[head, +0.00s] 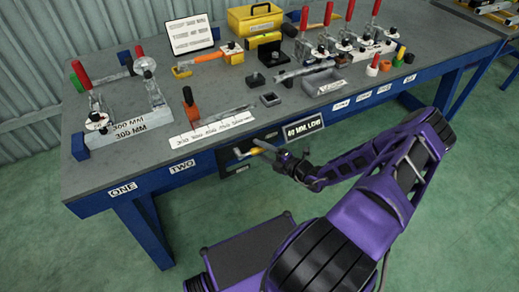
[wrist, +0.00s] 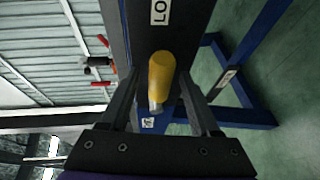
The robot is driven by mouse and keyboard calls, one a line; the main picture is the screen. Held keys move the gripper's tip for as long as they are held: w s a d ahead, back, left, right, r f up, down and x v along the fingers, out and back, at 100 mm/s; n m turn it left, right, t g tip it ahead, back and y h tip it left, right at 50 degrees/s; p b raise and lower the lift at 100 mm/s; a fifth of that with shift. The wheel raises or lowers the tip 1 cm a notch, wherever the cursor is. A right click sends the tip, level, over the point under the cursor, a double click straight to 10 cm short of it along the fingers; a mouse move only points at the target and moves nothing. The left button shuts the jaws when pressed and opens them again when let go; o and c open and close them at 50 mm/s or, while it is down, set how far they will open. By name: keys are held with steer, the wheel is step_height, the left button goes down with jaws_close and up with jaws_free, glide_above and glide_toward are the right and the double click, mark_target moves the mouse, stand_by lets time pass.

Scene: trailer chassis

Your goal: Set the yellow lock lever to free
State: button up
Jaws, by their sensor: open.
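The yellow lock lever (head: 257,151) shows at the table's front edge, by a dark panel (head: 232,162) under the tabletop. In the wrist view the yellow lever (wrist: 161,75) stands between the two fingers of my gripper (wrist: 159,84), with a grey metal end towards the palm. My gripper (head: 270,150) is open around the lever; a dark gap shows on both sides of it, so the fingers do not visibly press on it. The lever's pivot and any lock or free marking are hidden or too small to read.
A "40 MM LOW" sign (head: 304,127) is on the table front, just right of the lever. The grey tabletop (head: 150,150) carries red-handled clamps, blocks and a yellow toolbox (head: 256,18).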

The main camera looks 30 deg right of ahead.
steer(key=shift+w+a, duration=0.2)
steer(key=shift+w, duration=0.15)
jaws_close()
stand_by(1.2)
